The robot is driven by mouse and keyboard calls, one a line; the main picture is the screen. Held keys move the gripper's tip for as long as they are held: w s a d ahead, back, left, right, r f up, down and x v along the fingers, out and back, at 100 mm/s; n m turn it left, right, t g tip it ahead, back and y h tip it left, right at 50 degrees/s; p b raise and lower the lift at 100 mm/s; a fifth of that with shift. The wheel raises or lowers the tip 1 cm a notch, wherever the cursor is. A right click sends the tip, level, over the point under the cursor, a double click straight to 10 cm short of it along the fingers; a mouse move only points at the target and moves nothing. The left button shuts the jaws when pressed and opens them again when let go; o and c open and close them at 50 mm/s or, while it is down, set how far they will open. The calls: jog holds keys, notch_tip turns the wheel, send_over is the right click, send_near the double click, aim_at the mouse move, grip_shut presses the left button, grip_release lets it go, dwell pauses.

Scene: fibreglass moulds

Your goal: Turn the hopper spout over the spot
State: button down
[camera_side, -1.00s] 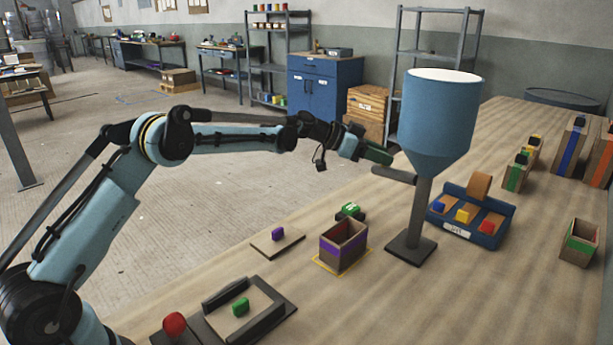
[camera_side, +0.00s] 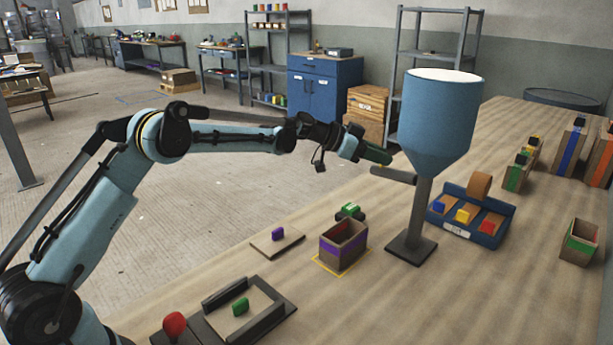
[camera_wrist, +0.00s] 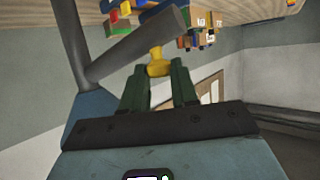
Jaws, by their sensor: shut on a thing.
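The blue hopper (camera_side: 437,125) stands on a grey post. Its grey spout (camera_side: 393,175) points left, toward my arm, and shows in the wrist view as a grey tube (camera_wrist: 135,48). My gripper (camera_side: 385,157) has green fingers at the spout, above its outer part. The spout's end is not above that box.
A blue tray (camera_side: 480,238) with coloured blocks is right of the post.

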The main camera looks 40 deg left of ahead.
jog(key=s+n+t+y, duration=0.3)
jog(key=s+n+y, duration=0.2)
jog(key=s+y, duration=0.1)
jog(key=shift+s+d+n, duration=0.15)
jog(key=shift+s+n, duration=0.25)
jog(key=shift+s, duration=0.15)
dwell(0.4)
jog(key=c, duration=1.2)
grip_release()
jog(key=shift+s, duration=0.1)
jog(key=shift+v, duration=6.05)
